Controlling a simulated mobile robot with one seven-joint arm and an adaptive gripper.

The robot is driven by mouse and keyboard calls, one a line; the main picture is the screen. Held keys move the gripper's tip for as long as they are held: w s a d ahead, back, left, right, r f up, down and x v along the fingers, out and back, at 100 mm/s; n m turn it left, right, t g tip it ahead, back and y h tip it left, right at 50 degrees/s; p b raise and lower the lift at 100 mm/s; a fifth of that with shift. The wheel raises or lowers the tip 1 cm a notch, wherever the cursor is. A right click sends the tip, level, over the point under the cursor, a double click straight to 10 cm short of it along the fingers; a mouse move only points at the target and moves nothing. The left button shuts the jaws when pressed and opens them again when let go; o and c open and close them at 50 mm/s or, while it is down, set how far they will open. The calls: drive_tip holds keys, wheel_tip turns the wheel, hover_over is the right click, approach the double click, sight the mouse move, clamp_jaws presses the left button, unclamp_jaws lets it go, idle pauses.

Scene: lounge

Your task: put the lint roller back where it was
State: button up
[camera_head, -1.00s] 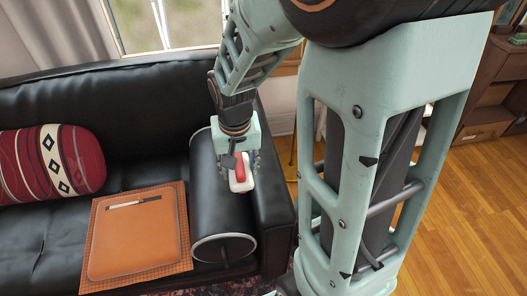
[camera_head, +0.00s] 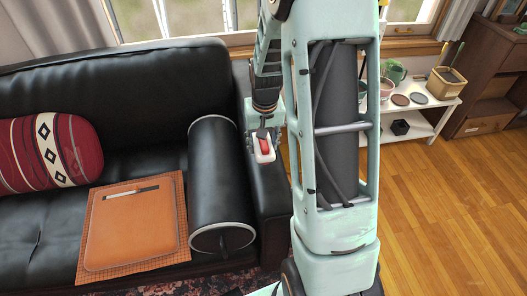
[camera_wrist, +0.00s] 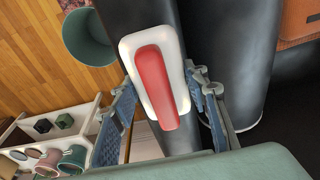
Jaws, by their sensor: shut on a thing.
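The lint roller (camera_head: 265,149), a white rounded body with a red handle, is in my gripper (camera_head: 262,141), over the black sofa armrest (camera_head: 268,187) at the sofa's right end. In the wrist view my gripper (camera_wrist: 163,92) has one finger on each side of the lint roller (camera_wrist: 157,80) and is shut on it. The armrest (camera_wrist: 146,17) lies beneath it. How far above the armrest it hangs, I cannot tell.
A black bolster (camera_head: 219,170) lies left of the armrest. An orange leather case (camera_head: 132,228) with a pen-like item lies on the seat, near a red patterned cushion (camera_head: 50,155). A white shelf (camera_head: 430,113) with pots stands behind right. A teal bin (camera_wrist: 88,38) stands on the wooden floor.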

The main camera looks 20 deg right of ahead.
drive_tip(key=shift+w+d+f, duration=0.2)
drive_tip(key=shift+f, duration=0.15)
drive_tip(key=shift+f+b, duration=0.4)
drive_tip(key=shift+f, duration=1.15)
drive_tip(key=shift+f, duration=0.2)
drive_tip(key=o, duration=1)
drive_tip(key=shift+r, duration=0.1)
drive_tip(key=r+p, duration=0.1)
drive_tip(key=r, duration=0.3)
drive_tip(key=s+r, duration=0.1)
drive_tip(key=r, duration=0.3)
drive_tip(key=r+p, duration=0.1)
drive_tip(key=r, duration=0.3)
drive_tip(key=shift+s+a+p, duration=0.1)
drive_tip(key=shift+s+p, duration=0.2)
drive_tip(key=shift+s, duration=0.05)
